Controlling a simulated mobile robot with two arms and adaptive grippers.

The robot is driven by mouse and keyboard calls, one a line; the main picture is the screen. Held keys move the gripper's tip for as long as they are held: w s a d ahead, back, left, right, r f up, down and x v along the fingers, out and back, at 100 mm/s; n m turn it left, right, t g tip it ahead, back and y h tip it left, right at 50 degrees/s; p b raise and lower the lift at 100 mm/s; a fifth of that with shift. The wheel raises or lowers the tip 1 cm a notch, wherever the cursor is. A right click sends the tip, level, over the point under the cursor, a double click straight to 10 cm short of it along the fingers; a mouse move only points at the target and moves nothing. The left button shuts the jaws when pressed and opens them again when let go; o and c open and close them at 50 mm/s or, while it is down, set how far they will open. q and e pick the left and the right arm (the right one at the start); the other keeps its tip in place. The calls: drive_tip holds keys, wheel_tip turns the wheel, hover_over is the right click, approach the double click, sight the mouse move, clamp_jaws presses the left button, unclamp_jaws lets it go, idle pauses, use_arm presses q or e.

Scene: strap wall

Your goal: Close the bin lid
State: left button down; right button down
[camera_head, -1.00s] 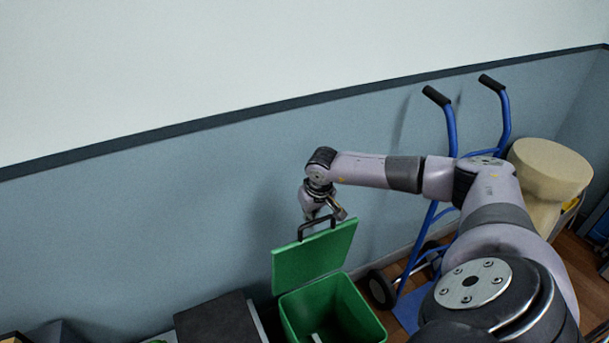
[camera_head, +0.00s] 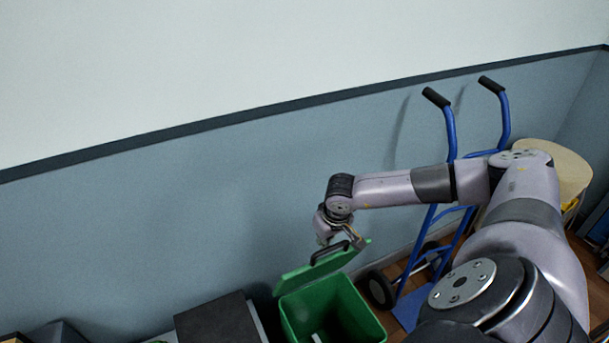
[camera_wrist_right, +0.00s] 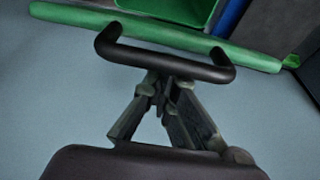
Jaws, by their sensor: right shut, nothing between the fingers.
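The green bin (camera_head: 335,312) stands against the wall at the bottom middle of the head view. Its green lid (camera_head: 310,274) is tilted partly open, hinged at the bin's back. The lid has a black bar handle (camera_head: 330,251), which also crosses the right wrist view (camera_wrist_right: 165,62). My right gripper (camera_head: 345,243) is at the handle, just behind it. In the right wrist view the fingertips (camera_wrist_right: 168,82) are shut together, with nothing between them, right against or very near the bar; contact cannot be told. My left gripper is out of view.
A blue hand truck (camera_head: 450,200) with black grips leans at the right of the bin. A beige rounded object (camera_head: 565,170) is partly behind my right arm. A dark box (camera_head: 218,320) stands left of the bin. The wall above the bin is clear.

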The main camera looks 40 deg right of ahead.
sight(330, 258)
drive_tip(key=shift+s+a+f, duration=0.1)
drive_tip(key=shift+s+a, duration=0.1)
drive_tip(key=shift+s, duration=0.4)
drive_tip(key=shift+s+a+f, duration=0.1)
drive_tip(key=shift+s+a, duration=0.1)
drive_tip(key=shift+s, duration=0.45)
drive_tip(key=shift+s+a+f, duration=0.1)
drive_tip(key=shift+s+a, duration=0.1)
drive_tip(key=shift+s, duration=0.4)
drive_tip(key=shift+w+d+r+p+v, duration=0.1)
drive_tip(key=shift+w+p+v, duration=0.2)
drive_tip(key=shift+p+v, duration=0.8)
drive_tip(key=shift+w+d+r+p+v, duration=0.1)
drive_tip(key=shift+w+p+v, duration=0.35)
drive_tip(key=shift+v, duration=1.1)
drive_tip(key=shift+w+d+r+p+v, duration=0.1)
drive_tip(key=shift+w+p+v, duration=0.05)
drive_tip(key=shift+p+v, duration=1)
